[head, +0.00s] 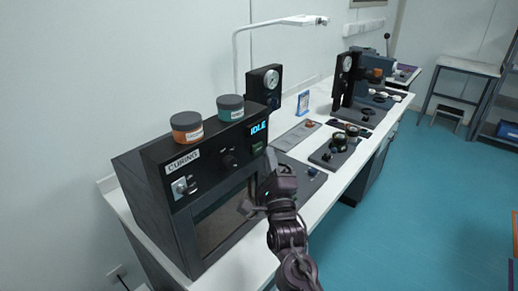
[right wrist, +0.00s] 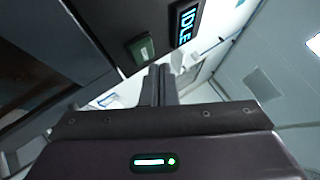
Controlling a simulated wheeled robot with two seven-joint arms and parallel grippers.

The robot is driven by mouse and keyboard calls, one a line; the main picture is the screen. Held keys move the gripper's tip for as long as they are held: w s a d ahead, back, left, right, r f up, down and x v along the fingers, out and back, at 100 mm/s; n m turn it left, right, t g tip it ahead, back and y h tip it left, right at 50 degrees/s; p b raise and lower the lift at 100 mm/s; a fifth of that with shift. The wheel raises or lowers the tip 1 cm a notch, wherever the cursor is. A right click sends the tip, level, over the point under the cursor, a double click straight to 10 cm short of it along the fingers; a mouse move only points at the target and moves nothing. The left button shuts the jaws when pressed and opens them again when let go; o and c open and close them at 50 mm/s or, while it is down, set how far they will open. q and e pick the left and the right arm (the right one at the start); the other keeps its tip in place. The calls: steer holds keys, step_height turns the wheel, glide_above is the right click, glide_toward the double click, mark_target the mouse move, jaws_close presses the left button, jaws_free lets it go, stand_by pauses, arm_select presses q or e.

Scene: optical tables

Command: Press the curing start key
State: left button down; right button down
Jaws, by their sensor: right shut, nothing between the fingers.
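The black curing box (head: 150,180) stands on the white bench, with a "CURING" label and a lit display reading "IDLE" (head: 258,128). A green key (head: 257,147) sits just below the display; the key also shows in the right wrist view (right wrist: 143,48), beside the display (right wrist: 186,22). My right gripper (head: 270,157) is in front of the box's right end, close to the key. Its fingers (right wrist: 160,70) are together and empty, pointing just right of the key in the wrist view. Whether they touch the panel is unclear, but the key is uncovered. My left gripper is out of view.
An orange-banded jar (head: 187,128) and a teal-banded jar (head: 230,107) stand on the box. A knob (head: 229,160) and a switch (head: 183,187) are on its front panel. Gauges, dark mats and small parts fill the bench (head: 335,183) beyond. The floor at right is open.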

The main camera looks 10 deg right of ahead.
steer(key=shift+w+a, duration=0.1)
stand_by(0.7)
steer(key=shift+w+a, duration=0.2)
steer(key=shift+w, duration=0.05)
steer(key=shift+w+a+b, duration=0.25)
steer(key=shift+w+b, duration=0.05)
steer(key=shift+b, duration=0.05)
stand_by(0.8)
steer(key=shift+s+d, duration=0.5)
steer(key=shift+s, duration=0.2)
steer(key=s+d, duration=0.1)
steer(key=s, duration=0.1)
steer(key=s+d+p, duration=0.1)
steer(key=s+d, duration=0.1)
stand_by(0.5)
steer(key=shift+w, duration=0.1)
stand_by(0.4)
